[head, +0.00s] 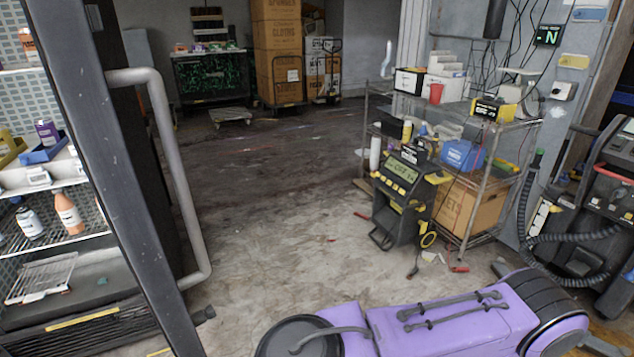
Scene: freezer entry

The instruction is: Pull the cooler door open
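The cooler door (97,150) stands at the left of the head view as a tall dark grey frame, tilted in the picture. A long grey tubular handle (172,150) is fixed to its right side. No gripper touches the handle. Whether the door is fully closed or slightly ajar, I cannot tell. Left of the frame, the cooler's shelves (85,240) show bottles, small bins and a wire rack. Neither of my grippers is in view. A purple and black arm link of mine crosses the bottom right, with its gripper out of sight.
A wire shelf cart (485,190) with boxes and a red cup stands at right, a black and yellow charger (405,190) before it. A hosed machine (605,200) is at far right. Stacked cartons (278,50) are at the back. The middle floor (270,190) is mostly clear.

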